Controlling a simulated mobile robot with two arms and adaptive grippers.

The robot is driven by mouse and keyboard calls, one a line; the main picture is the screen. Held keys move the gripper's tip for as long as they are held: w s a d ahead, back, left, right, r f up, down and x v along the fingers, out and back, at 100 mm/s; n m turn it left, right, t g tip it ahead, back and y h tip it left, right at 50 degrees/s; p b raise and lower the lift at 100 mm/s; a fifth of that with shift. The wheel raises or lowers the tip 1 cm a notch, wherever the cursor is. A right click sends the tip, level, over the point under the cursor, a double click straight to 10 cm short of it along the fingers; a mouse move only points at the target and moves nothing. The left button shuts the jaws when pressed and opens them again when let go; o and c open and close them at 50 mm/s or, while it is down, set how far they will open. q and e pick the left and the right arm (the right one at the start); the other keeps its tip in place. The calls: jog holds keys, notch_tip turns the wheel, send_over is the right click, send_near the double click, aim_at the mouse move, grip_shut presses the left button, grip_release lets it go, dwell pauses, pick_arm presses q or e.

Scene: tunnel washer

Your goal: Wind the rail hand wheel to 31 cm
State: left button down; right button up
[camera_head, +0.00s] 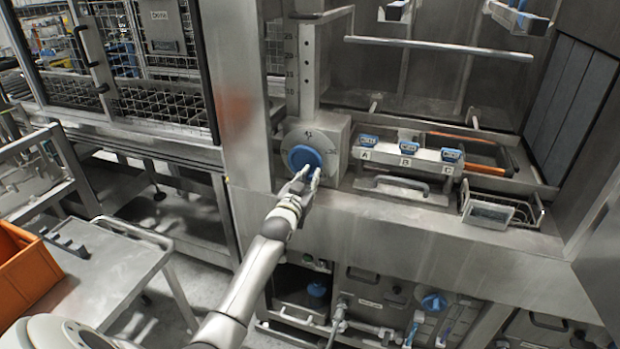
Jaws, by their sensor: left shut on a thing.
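The rail hand wheel is a round blue knob (305,157) on the front of a grey metal box, with a marked dial face around it. My left gripper (307,178) comes from below and is shut on the lower right rim of the knob. The fingers hide a small part of that rim. A vertical post with a numbered scale (291,62) rises above the box; its figures are too small to read surely. A horizontal metal rail (440,48) spans the bay to its right. My right gripper is out of view.
Right of the wheel, blue-topped parts stand on a bracket (405,158) lettered A, B and C. A grey handle (388,185) and a wire basket (495,212) sit near the ledge. A steel cart (105,275) and an orange crate (25,270) stand at left.

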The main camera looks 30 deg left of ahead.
pick_arm(q)
jog(key=shift+a+f+m, duration=0.15)
jog(key=shift+m, duration=0.25)
jog(key=c, duration=1.3)
grip_release()
jog(key=shift+s, duration=0.1)
jog(key=v, duration=1.2)
